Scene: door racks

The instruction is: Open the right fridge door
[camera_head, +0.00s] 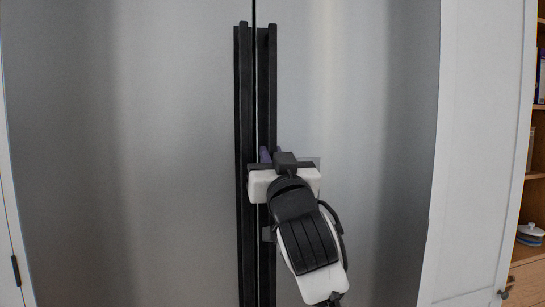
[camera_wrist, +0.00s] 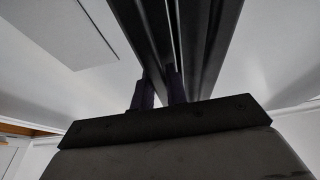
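The right fridge door (camera_head: 365,110) is a grey metal panel. It looks closed, flush with the left door. Its long black vertical handle (camera_head: 267,90) runs beside the centre seam. My gripper (camera_head: 270,154) is at this handle about mid-height, and its white body hides part of the bar. In the wrist view, the dark fingers (camera_wrist: 159,90) stand close together on either side of one black bar (camera_wrist: 143,30), which fills the narrow gap. They appear shut on it. The exact contact is dark and partly hidden.
The left door's matching black handle (camera_head: 244,100) runs very close beside the right one. A white cabinet panel (camera_head: 478,150) stands right of the fridge. Wooden shelves (camera_head: 532,192) are at the far right edge. The space before the right door looks clear apart from my arm.

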